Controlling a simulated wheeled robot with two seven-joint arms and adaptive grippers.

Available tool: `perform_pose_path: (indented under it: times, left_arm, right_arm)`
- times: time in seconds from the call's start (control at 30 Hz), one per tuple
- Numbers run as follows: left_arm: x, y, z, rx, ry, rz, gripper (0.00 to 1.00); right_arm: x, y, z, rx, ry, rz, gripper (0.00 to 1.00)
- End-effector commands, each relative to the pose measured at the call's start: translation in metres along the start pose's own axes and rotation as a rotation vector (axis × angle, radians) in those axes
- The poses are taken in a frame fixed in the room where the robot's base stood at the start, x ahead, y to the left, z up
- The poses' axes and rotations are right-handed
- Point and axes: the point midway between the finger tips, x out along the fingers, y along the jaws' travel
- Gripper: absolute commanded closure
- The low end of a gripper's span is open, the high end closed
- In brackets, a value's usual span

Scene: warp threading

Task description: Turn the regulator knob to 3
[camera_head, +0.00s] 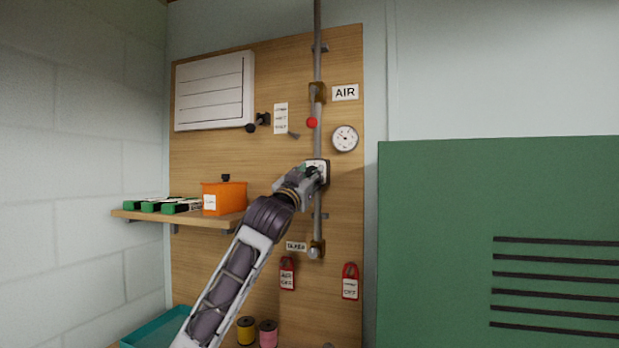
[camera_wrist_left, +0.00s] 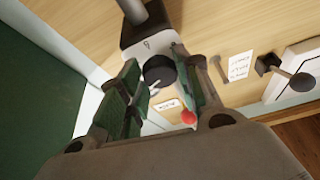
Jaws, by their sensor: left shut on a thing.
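The regulator is on the vertical pipe; its pale plate (camera_head: 323,168) shows just past my left gripper (camera_head: 311,174) in the head view. In the left wrist view, the black round regulator knob (camera_wrist_left: 159,71) with a white pointer mark sits on the plate (camera_wrist_left: 148,43). My left gripper (camera_wrist_left: 157,85) has its green-padded fingers on either side of the knob, shut on it. The numbers on the plate are too small to read, so I cannot tell the setting. The knob is hidden in the head view. My right gripper is not in view.
A red ball handle (camera_head: 312,123) and a round gauge (camera_head: 345,138) are above the regulator, by the AIR label (camera_head: 345,92). Red tags (camera_head: 350,282) hang below. A shelf (camera_head: 190,218) with an orange box (camera_head: 223,198) is left. A green panel (camera_head: 440,230) stands right.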

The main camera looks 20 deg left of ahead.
Motion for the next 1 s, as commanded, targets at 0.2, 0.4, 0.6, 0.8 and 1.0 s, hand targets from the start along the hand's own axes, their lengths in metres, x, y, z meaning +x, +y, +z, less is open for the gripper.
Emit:
perform_pose_path:
  times: [0.2,0.4,0.6,0.8,1.0]
  left_arm:
    - [-0.0005,0.0010,-0.0001,-0.051,0.003,-0.020,0.90]
    - [-0.0003,0.0007,-0.0003,-0.084,0.003,-0.035,0.90]
    - [-0.0001,0.0003,-0.0007,-0.087,0.002,-0.037,0.90]
    - [-0.0001,0.0003,-0.0008,-0.087,0.002,-0.037,0.57]
    - [-0.0001,0.0003,-0.0006,-0.087,0.001,-0.036,0.45]
  right_arm:
    - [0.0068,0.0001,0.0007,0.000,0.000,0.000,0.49]
    - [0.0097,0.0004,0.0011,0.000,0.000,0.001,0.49]
    - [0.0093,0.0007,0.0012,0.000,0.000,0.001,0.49]
    - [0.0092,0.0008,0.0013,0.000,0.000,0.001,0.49]
    - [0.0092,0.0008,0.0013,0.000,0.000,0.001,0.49]
